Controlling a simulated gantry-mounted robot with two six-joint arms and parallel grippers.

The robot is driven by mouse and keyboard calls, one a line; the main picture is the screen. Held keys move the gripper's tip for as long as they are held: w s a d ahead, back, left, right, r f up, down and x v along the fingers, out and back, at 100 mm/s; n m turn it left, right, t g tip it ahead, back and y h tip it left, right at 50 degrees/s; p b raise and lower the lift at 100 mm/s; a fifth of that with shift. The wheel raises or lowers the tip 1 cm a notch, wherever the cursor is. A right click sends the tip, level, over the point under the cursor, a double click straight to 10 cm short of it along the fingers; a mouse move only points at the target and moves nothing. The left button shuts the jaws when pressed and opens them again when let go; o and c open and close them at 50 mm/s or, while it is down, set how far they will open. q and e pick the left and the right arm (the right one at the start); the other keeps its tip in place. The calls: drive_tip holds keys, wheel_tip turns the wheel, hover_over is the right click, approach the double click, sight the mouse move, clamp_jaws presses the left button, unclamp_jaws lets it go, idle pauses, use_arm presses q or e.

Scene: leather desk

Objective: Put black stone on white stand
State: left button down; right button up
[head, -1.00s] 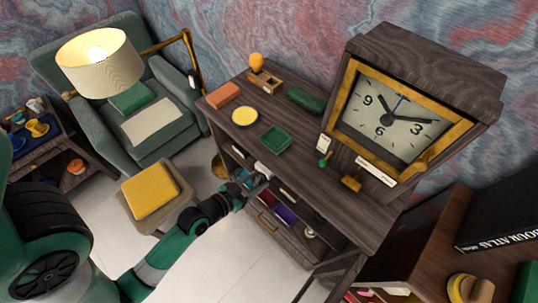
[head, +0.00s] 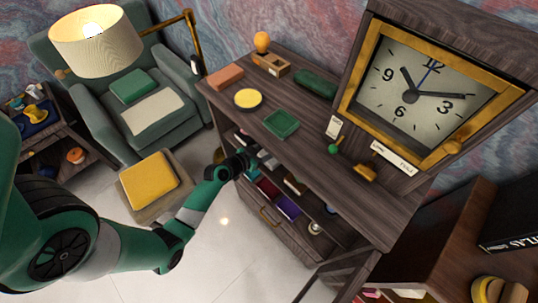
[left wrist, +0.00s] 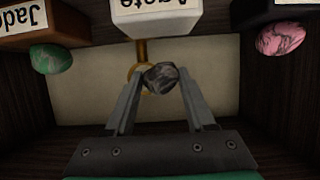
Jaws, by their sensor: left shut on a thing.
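My left gripper (left wrist: 163,78) is shut on the black stone (left wrist: 160,77), a dark grey, faceted lump between its fingertips. The white stand (left wrist: 150,18), labelled "Agate" and upside down in the left wrist view, is just beyond the stone at the top. A gold rod and ring (left wrist: 142,62) show between the stand and the stone; I cannot tell whether the stone touches them. In the head view my left gripper (head: 250,170) reaches into the shelf under the desk top, and the stone is not discernible there. My right gripper is in neither view.
In the left wrist view, a brown stand (left wrist: 25,22) labelled "Jade" and a green stone (left wrist: 51,59) are at left. A dark stand (left wrist: 280,10) and a pink stone (left wrist: 280,40) are at right. The desk top (head: 230,112) overhangs the shelf; dark walls flank the compartment.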

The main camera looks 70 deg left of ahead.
use_arm(q)
drive_tip(key=f, duration=0.1)
drive_tip(key=f+b, duration=0.2)
drive_tip(key=shift+w+a+f, duration=0.15)
drive_tip(key=shift+a+f, duration=0.1)
drive_tip(key=shift+f, duration=0.05)
drive_tip(key=shift+f, duration=0.2)
drive_tip(key=shift+c, duration=1.2)
unclamp_jaws()
drive_tip(key=shift+r, duration=0.1)
drive_tip(key=shift+s+d+r, duration=0.15)
drive_tip(key=shift+s+r, duration=0.1)
drive_tip(key=shift+r, duration=0.05)
drive_tip(key=p+v, duration=0.1)
drive_tip(key=v, duration=1)
drive_tip(key=shift+s, duration=0.2)
